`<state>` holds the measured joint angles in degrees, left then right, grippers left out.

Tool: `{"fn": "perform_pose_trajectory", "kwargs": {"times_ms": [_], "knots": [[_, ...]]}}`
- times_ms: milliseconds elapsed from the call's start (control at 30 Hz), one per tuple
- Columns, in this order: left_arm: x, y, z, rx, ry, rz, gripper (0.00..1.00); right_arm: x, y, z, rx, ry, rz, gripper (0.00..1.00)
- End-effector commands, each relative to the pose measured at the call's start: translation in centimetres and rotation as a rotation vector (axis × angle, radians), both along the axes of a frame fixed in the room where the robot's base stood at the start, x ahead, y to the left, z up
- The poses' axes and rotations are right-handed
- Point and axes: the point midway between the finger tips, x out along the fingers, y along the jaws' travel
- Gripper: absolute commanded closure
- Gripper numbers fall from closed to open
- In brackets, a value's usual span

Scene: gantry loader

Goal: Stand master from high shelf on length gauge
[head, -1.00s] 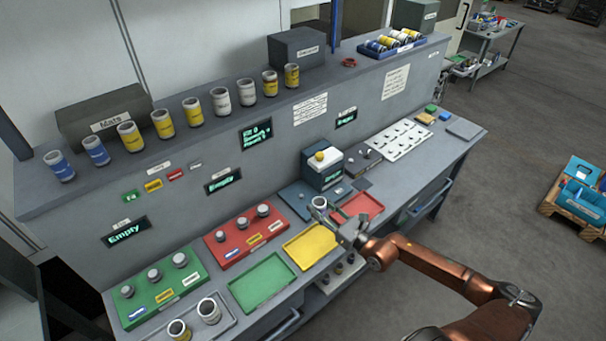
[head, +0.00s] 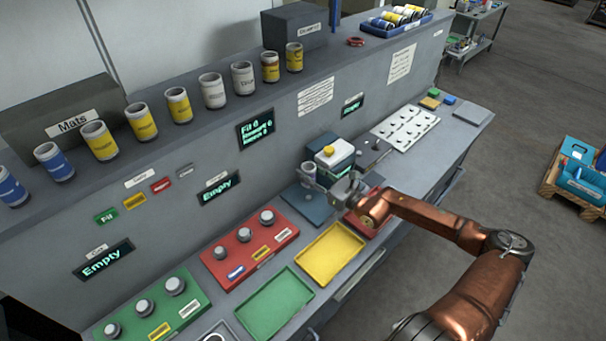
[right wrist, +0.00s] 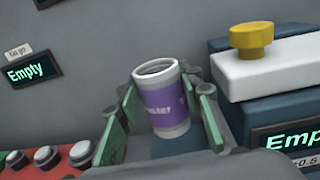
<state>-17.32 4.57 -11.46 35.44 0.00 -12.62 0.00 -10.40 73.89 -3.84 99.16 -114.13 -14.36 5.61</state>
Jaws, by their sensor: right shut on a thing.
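My right gripper (head: 324,181) is shut on a cup-shaped master (head: 308,170). In the right wrist view the master (right wrist: 164,100) is pale with a purple label, open at the top and nearly upright, between the green finger pads (right wrist: 165,112). It is over or on a dark blue plate (head: 304,206) left of a dark blue instrument with a white top and yellow knob (head: 334,152), seemingly the gauge. That instrument (right wrist: 265,75) shows close on the right in the wrist view. I cannot tell whether the master touches the plate. My left gripper is out of view.
Several labelled cups (head: 212,91) line the high shelf (head: 190,135). Red (head: 243,253), green (head: 275,303) and yellow (head: 331,254) holders and trays lie on the bench in front. A white plate with holes (head: 405,133) lies to the right. The wall has displays (head: 219,188).

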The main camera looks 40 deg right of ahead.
Motion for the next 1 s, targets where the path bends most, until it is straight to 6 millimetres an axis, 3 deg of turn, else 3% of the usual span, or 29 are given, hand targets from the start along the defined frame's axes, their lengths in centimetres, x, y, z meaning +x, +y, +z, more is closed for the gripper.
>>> {"fn": "perform_pose_trajectory", "kwargs": {"times_ms": [100,367,1000], "knots": [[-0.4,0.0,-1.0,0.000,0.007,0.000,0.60,-0.1,-0.3,-1.2,0.000,0.002,-0.004,1.00],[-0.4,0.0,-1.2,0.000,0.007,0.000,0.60,-0.6,-0.8,-1.5,0.000,0.002,-0.014,1.00],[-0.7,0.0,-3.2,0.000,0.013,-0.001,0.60,-0.5,-0.7,-5.0,0.000,0.003,-0.011,1.00]]}}
